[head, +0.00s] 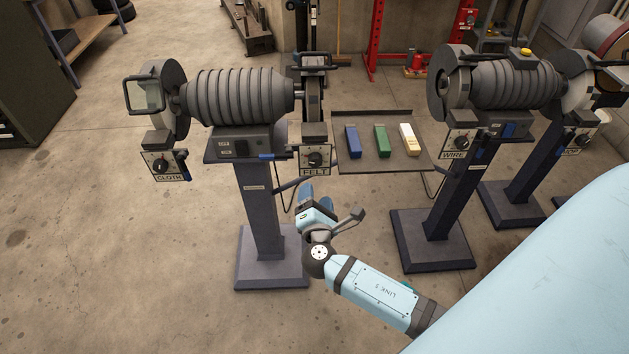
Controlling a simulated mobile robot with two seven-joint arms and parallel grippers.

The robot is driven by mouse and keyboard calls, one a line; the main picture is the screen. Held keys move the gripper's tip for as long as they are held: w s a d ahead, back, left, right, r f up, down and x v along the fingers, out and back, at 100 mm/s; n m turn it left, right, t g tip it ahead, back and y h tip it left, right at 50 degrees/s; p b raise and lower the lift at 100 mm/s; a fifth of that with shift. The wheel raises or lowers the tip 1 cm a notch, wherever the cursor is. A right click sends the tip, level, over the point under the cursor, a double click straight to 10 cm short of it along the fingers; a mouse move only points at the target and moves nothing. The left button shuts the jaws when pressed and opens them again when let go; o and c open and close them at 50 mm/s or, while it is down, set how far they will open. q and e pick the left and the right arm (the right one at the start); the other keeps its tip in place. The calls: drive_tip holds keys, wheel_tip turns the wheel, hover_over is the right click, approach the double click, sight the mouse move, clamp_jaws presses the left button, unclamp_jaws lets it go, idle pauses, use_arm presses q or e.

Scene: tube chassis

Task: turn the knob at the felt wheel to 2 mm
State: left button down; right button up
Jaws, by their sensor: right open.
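The felt wheel (314,92) is at the right end of the left grinder. Below it hangs a plate marked FELT (315,172). On the plate is a round dark knob (315,158) with a light pointer mark; its scale is too small to read. My right gripper (317,196) is just below the plate in the picture, pointing up toward it. It is open and empty, apart from the knob. My left gripper is not in view.
A similar CLOTH plate (168,165) hangs at the grinder's left end. A tray (385,168) holds blue, green and cream bars to the right. A second grinder (500,85) with a WIRE plate (455,146) stands farther right. The grinder's pedestal (261,205) is left of my gripper.

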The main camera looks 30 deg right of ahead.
drive_tip(key=shift+v, duration=1.7)
